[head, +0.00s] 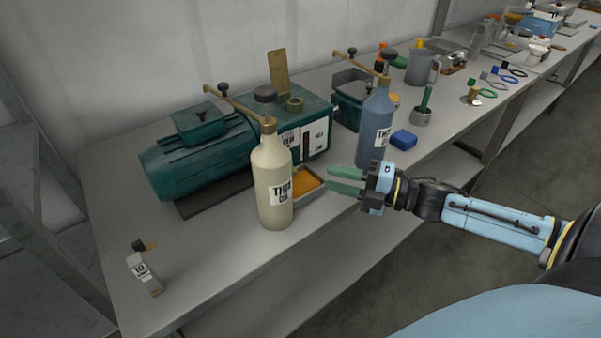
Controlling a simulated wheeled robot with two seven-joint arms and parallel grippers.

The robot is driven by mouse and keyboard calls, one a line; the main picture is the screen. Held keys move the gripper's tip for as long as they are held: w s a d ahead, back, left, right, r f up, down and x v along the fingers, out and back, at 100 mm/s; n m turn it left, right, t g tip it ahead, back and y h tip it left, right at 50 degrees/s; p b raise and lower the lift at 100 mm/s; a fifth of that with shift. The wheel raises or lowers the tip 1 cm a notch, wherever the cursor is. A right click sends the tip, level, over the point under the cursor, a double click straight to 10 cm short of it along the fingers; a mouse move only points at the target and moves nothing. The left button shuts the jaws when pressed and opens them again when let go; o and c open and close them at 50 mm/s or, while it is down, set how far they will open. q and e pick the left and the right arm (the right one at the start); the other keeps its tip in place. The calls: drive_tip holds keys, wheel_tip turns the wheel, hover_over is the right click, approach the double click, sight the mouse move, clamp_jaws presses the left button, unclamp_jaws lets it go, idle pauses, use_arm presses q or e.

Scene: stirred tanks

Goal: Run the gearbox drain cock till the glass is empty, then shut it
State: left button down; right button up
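The green gearbox (318,112) with its ribbed motor (190,165) lies on a dark base on the bench. Its front face carries white label plates and a narrow dark upright strip (306,143) that looks like the glass; its level is too small to read. A shallow tray (317,191) with orange liquid or lining stands below that face. I cannot make out the drain cock; a cream bottle (273,182) hides part of the front. My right gripper (329,177) is open and empty, with its green fingers pointing left just right of the tray. My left gripper is out of view.
A small labelled vial (145,272) is at the front left. Another green unit (350,105), a grey jug (421,66) and tools crowd the far bench. The front left bench is mostly clear.

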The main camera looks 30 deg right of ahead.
drive_tip(key=shift+b+x, duration=0.45)
drive_tip(key=shift+x, duration=3.85)
clamp_jaws()
